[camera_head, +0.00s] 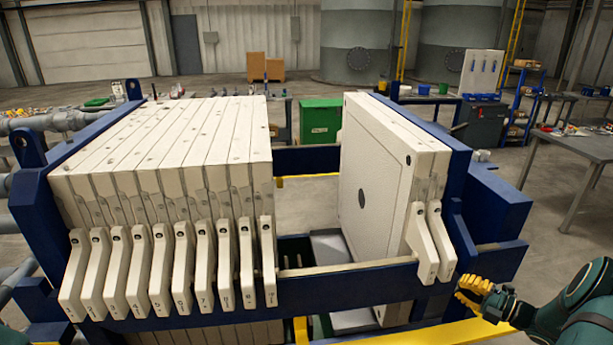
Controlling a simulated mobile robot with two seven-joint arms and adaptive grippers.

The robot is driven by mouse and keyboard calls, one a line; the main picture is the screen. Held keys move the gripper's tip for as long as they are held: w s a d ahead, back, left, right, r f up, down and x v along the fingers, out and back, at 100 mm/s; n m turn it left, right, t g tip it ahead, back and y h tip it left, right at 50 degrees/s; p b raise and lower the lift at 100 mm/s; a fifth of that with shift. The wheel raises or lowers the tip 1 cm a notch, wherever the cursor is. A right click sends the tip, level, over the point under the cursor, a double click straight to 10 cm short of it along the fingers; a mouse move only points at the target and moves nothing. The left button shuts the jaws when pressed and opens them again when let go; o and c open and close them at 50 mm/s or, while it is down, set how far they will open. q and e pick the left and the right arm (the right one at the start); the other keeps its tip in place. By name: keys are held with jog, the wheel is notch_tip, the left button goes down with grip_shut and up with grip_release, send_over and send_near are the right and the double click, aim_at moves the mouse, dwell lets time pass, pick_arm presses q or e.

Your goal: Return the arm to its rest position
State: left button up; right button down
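My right arm (572,312), dark green and black, comes in from the lower right edge. Its yellow-fingered gripper (466,292) points left, in front of the press's right end and just below the handles of the right-hand plates. No object shows in it; its fingers are small and seen at an angle, so I cannot tell how far apart they are.
The filter press has a blue frame (345,285). Several white plates (165,150) stand packed at its left, and another group (385,170) stands at the right, with a gap between. A grey table (575,146) stands at the far right. Yellow rails (455,333) run low in front.

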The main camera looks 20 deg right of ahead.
jog(key=a+f+n+g+b, duration=0.2)
jog(key=a+f+n+g, duration=0.3)
jog(key=a, duration=0.5)
jog(key=w+a+f+n+g+y+b, duration=0.1)
jog(key=a+f+n+g, duration=0.2)
jog(key=a+f+n, duration=0.5)
jog(key=a+f+n+g+b, duration=0.2)
jog(key=a+f+n+g, duration=0.25)
jog(key=a, duration=0.65)
jog(key=s+a+f+n+h+b, duration=0.2)
jog(key=s+a+f+n, duration=0.1)
jog(key=a+n, duration=0.7)
jog(key=s+a+f+n+g+h+b, duration=0.1)
jog(key=s+a+f+n+h+b, duration=0.2)
jog(key=a+n, duration=0.6)
jog(key=s+f+n, duration=0.1)
jog(key=s+n, duration=0.1)
jog(key=n, duration=0.8)
jog(key=shift+a, duration=0.4)
jog(key=shift+g, duration=0.25)
